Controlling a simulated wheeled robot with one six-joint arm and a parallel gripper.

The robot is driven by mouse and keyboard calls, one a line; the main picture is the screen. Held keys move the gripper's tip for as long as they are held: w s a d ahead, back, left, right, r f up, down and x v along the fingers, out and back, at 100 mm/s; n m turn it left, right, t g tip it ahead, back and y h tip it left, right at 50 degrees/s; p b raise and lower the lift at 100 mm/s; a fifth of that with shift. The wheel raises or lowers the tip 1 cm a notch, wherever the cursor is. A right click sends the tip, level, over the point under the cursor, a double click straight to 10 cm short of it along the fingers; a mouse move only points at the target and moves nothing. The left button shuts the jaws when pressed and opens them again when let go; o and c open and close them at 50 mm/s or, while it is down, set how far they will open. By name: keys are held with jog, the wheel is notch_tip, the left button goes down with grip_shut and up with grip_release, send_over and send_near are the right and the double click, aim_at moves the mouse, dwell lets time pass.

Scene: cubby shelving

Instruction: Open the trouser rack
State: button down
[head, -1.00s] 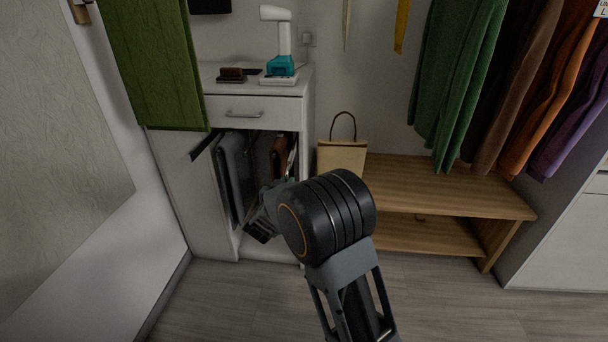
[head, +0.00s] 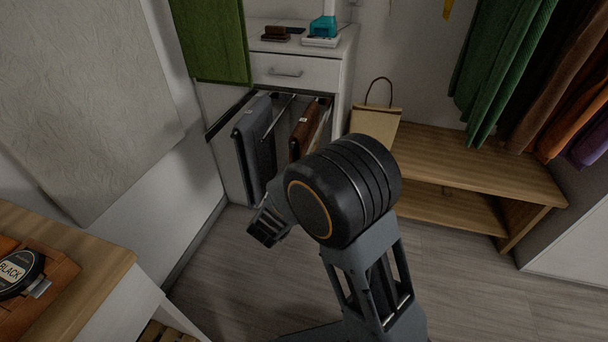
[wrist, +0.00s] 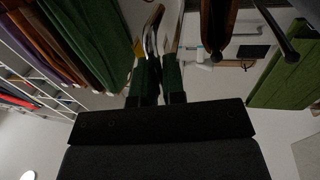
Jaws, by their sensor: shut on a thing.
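The trouser rack (head: 228,117) stands pulled out from the white cabinet under its drawer. It has a dark side rail and thin metal rods. Grey trousers (head: 254,145) and brown trousers (head: 304,132) hang from it. In the wrist view my gripper (wrist: 157,57) has its two fingers close together on a silver bar (wrist: 151,36) of the rack. The exact contact is small and dark. In the head view my arm covers the fingers and the rack's front right part.
A white drawer (head: 285,72) is shut above the rack. A wooden bench (head: 450,170) with a beige bag (head: 375,125) stands to the right. A wooden-topped table (head: 75,255) is at lower left. The floor in front is clear.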

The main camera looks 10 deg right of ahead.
jog(key=c, duration=1.2)
grip_release()
jog(key=p+v, duration=0.2)
jog(key=v, duration=1.2)
jog(key=shift+p, duration=0.4)
jog(key=shift+w, duration=0.1)
